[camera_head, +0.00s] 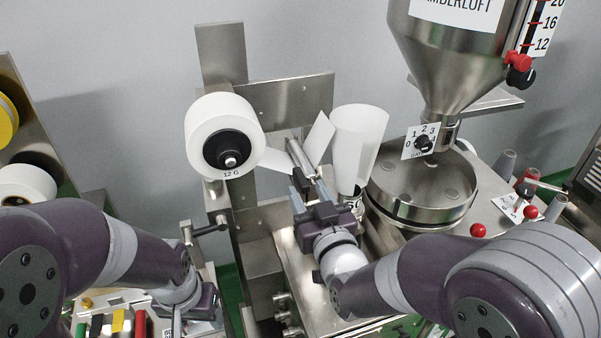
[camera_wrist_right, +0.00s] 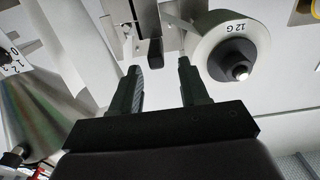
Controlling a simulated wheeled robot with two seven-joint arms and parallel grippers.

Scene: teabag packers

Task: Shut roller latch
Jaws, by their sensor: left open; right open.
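The metal roller (camera_head: 298,154) stands by the paper strip, to the right of the white roll marked 12 G. A black part that looks like the roller latch (camera_head: 303,181) is at its lower end. In the right wrist view this black part (camera_wrist_right: 155,50) lies beyond the fingertips, between their lines. My right gripper (camera_head: 309,191) is open around empty space close to it; contact cannot be told. Its fingers also show in the right wrist view (camera_wrist_right: 160,68). My left gripper (camera_head: 188,322) is low at the left, open, its fingers partly cut off by the frame edge.
The white paper roll (camera_head: 197,115) is close on the left, and also shows in the right wrist view (camera_wrist_right: 215,30). A pale paper tube (camera_head: 360,135) and a round steel pan (camera_head: 425,190) stand to the right. A black-handled lever (camera_head: 208,229) juts out below the roll.

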